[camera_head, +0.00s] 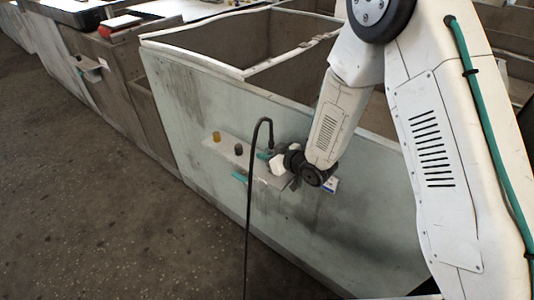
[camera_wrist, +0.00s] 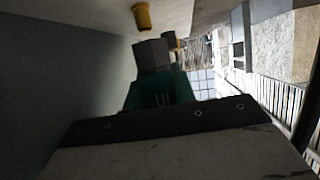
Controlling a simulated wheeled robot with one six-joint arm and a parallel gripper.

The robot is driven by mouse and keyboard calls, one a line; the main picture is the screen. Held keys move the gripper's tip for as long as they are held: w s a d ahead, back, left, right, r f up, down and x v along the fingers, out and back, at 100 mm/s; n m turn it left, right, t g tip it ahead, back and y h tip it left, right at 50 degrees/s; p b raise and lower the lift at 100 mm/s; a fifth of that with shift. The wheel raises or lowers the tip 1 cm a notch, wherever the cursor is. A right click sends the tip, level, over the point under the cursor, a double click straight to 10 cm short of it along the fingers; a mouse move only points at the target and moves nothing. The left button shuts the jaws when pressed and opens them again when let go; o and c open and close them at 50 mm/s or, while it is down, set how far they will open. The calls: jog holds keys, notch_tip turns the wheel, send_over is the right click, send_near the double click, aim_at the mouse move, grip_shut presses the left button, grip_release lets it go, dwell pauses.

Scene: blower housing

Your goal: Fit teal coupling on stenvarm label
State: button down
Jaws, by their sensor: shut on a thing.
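My gripper (camera_head: 277,163) is at the side of the pale green housing (camera_head: 190,110), beside a small grey ledge on it. It is shut, with a teal piece (camera_head: 263,155) at its jaws that I take for the teal coupling. In the wrist view a dark teal body (camera_wrist: 158,92) fills the middle, behind a dark bar with screws; the exact grip is hidden. A second teal piece (camera_head: 240,177) shows at the ledge's lower left edge.
A yellow fitting (camera_head: 217,136) and a dark grey fitting (camera_head: 238,149) stand left of my gripper. In the wrist view a grey block (camera_wrist: 152,55) sits just beyond the teal body. The floor at left is clear.

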jog(key=shift+f, duration=0.55)
jog(key=shift+f, duration=0.35)
jog(key=shift+f, duration=0.5)
jog(key=c, duration=1.1)
grip_release()
jog(key=shift+o, duration=0.2)
jog(key=v, duration=0.7)
jog(key=shift+s+d+r, duration=0.15)
jog(key=shift+s+d, duration=0.1)
